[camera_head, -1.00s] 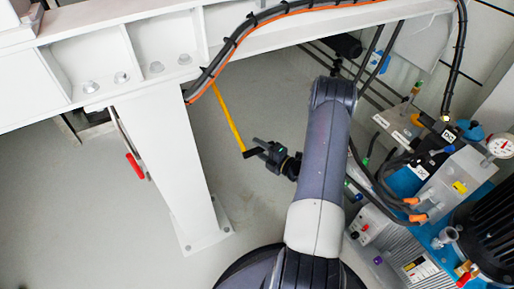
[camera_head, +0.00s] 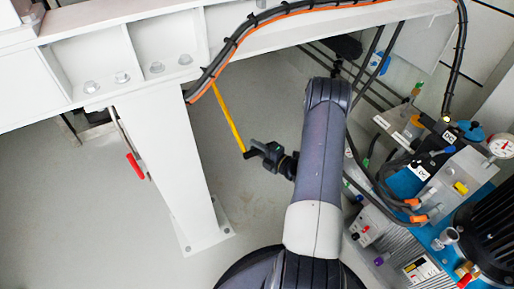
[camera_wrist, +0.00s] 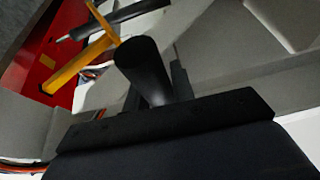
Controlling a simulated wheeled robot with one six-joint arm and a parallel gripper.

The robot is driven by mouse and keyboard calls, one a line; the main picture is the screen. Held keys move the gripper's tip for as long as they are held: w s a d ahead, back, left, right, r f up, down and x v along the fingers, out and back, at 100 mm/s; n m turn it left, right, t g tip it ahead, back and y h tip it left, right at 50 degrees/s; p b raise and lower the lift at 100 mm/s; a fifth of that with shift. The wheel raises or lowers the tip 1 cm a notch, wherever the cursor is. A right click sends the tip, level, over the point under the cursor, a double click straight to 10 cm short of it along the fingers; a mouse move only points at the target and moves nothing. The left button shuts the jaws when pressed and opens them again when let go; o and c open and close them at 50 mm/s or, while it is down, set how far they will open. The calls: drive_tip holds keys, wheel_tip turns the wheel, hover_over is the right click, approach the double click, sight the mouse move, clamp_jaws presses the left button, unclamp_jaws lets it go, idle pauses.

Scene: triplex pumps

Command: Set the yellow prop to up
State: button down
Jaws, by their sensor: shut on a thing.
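The yellow prop (camera_head: 229,120) is a thin rod that hangs down at a slant from under the white beam, left of my arm. Its lower end has a black grip. My gripper (camera_head: 256,150) is shut on that black end. In the wrist view the black grip (camera_wrist: 146,68) stands between my jaws. Yellow bars (camera_wrist: 78,66) run off behind it to the upper left. The prop's upper end is hidden behind the cables and beam in the head view.
A white beam (camera_head: 290,38) with black and orange cables crosses above, on a white post (camera_head: 170,165). A red handle (camera_head: 135,166) hangs left of the post. Pump equipment with hoses and a gauge (camera_head: 501,146) fills the right. Floor (camera_head: 80,220) at lower left is clear.

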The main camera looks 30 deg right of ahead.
idle(0.3)
drive_tip(key=s+r+g+p, duration=0.2)
drive_tip(key=r+p, duration=1.2)
drive_tip(key=s+r+m+g+h+p, duration=0.1)
drive_tip(key=s+r+g+p, duration=0.1)
drive_tip(key=r+p, duration=1.2)
drive_tip(key=shift+s+r+m+g, duration=0.2)
drive_tip(key=shift+r+m+g, duration=0.1)
drive_tip(key=shift+r, duration=0.15)
drive_tip(key=shift+w+d+r, duration=0.1)
drive_tip(key=shift+d+r, duration=0.05)
drive_tip(key=c, duration=1.5)
unclamp_jaws()
drive_tip(key=o, duration=0.3)
drive_tip(key=v, duration=1)
drive_tip(key=shift+s, duration=0.45)
